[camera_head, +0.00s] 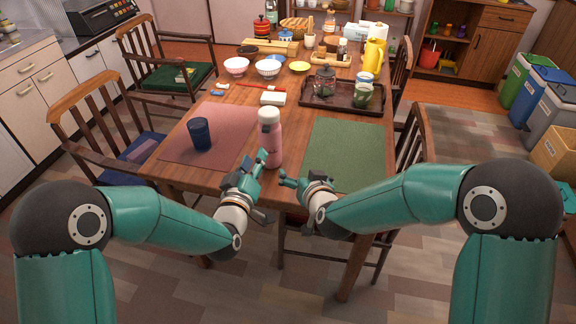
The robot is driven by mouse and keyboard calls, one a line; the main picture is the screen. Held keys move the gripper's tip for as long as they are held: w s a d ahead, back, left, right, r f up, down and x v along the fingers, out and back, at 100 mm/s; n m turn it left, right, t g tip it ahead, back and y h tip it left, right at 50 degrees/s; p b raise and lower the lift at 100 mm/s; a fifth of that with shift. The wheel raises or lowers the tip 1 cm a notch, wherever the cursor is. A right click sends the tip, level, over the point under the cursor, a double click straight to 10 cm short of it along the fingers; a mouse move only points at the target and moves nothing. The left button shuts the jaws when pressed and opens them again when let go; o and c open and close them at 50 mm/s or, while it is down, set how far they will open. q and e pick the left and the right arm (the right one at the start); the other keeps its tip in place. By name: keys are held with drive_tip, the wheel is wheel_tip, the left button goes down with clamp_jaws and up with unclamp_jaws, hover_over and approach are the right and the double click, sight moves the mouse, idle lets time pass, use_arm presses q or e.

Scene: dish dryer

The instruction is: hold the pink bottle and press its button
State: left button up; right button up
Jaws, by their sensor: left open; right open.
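The pink bottle (269,146) with a white cap stands upright near the front edge of the table (290,192), between a pink placemat and a green one. Its button is too small to tell. My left gripper (258,166) is open just left of the bottle's lower part, very close to it; I cannot tell whether it touches. My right gripper (289,181) is open and empty, to the right of the bottle's base and slightly nearer to me, at the table's front edge.
A dark blue cup (200,134) stands on the pink placemat (225,122). The green placemat (345,152) is bare. A dark tray (318,101) with glass jars, bowls and a yellow kettle (374,55) are farther back. Chairs surround the table.

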sight(273, 147)
drive_tip(key=w+a+f+n, duration=0.1)
drive_tip(key=w+a, duration=0.1)
drive_tip(key=w, duration=0.3)
drive_tip(key=w+a+f+n+y, duration=0.1)
drive_tip(key=w+a, duration=0.2)
drive_tip(key=w, duration=0.2)
drive_tip(key=w+a+f+n, duration=0.1)
drive_tip(key=w+a+n, duration=0.1)
drive_tip(key=w, duration=0.4)
drive_tip(key=shift+w+a+t+y, duration=0.1)
drive_tip(key=shift+a+t+y, duration=0.15)
drive_tip(key=shift+t+y, duration=0.05)
drive_tip(key=c, duration=1.7)
use_arm(q)
clamp_jaws()
